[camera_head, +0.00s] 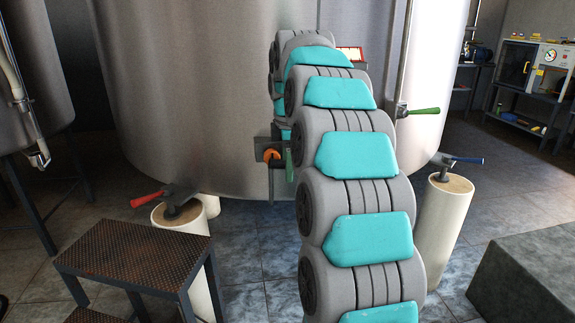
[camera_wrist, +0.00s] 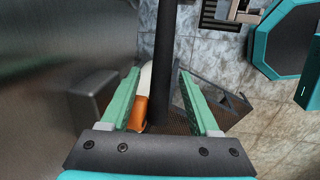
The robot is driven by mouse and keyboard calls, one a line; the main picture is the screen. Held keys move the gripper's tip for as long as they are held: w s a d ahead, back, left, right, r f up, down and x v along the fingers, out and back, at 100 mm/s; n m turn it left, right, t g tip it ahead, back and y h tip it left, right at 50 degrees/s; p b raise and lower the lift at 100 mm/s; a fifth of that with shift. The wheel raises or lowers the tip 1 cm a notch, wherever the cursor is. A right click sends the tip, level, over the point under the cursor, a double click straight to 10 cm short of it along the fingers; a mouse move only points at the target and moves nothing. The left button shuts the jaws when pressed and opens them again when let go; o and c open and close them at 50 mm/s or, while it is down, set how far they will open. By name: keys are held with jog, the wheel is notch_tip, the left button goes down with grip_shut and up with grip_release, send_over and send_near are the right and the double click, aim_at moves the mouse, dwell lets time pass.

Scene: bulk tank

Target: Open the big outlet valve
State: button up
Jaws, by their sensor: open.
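My gripper (camera_wrist: 158,72) is open in the wrist view, with its two green fingers apart. A dark bar (camera_wrist: 165,55) runs between the fingers. I cannot tell whether they touch it or what it belongs to. An orange part (camera_wrist: 140,112) shows beside the left finger, partly hidden. In the head view, an orange round part (camera_head: 271,155) sits by a grey block (camera_head: 263,144) low on the big steel tank (camera_head: 190,90). A green finger of my gripper (camera_head: 289,165) shows just right of it. My arm hides the rest. I cannot tell which fitting is the big outlet valve.
A red-handled valve (camera_head: 148,199) and a blue-handled valve (camera_head: 465,160) stand on pale posts. A green-handled valve (camera_head: 420,111) is on the tank's right. A rusty step (camera_head: 135,255) stands front left, a grey block (camera_head: 525,275) front right. Floor shows between.

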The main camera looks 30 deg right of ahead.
grip_shut()
dwell(0.6)
dwell(0.9)
